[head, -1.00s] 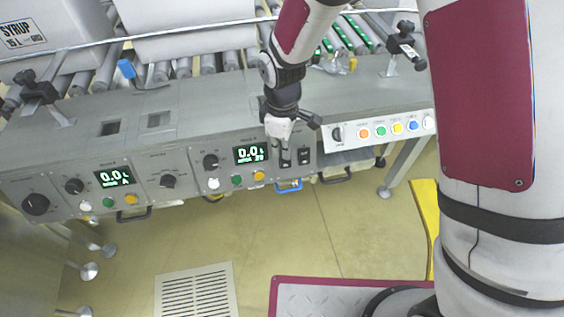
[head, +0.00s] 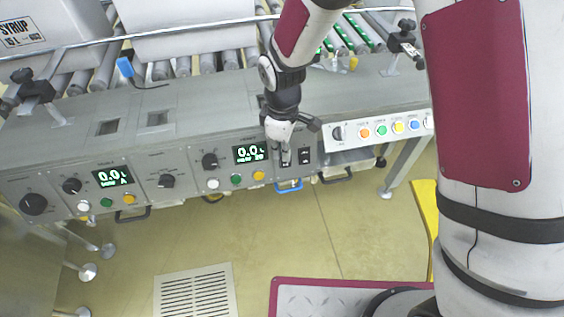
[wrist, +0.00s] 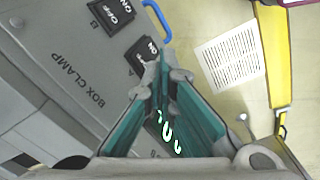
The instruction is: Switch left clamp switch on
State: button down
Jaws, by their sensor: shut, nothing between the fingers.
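The box clamp panel has two black rocker switches. The left switch, marked A (wrist: 140,57) in the wrist view, is partly hidden by my fingers, with ON readable on it. In the head view the fingers cover most of it. The right switch (head: 304,156) is uncovered; in the wrist view it is marked B (wrist: 113,14), with OFF and ON readable. My gripper (head: 286,162) is shut and empty, its fingertips (wrist: 166,62) right at the left switch. I cannot tell whether they touch it, or which way it is set.
A blue handle (head: 289,187) sits below the switches. An orange button (head: 259,176) and a display (head: 250,154) are to the left; a light panel with coloured buttons (head: 381,130) is to the right. A yellow frame (wrist: 273,60) stands beyond open floor.

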aim_at(282, 168)
jog(key=shift+f+b, duration=0.95)
jog(key=shift+f, duration=0.45)
dwell(0.7)
jog(key=shift+r, duration=0.15)
notch_tip(282, 168, up, 7)
jog(key=p, duration=0.5)
dwell(0.3)
dwell(0.4)
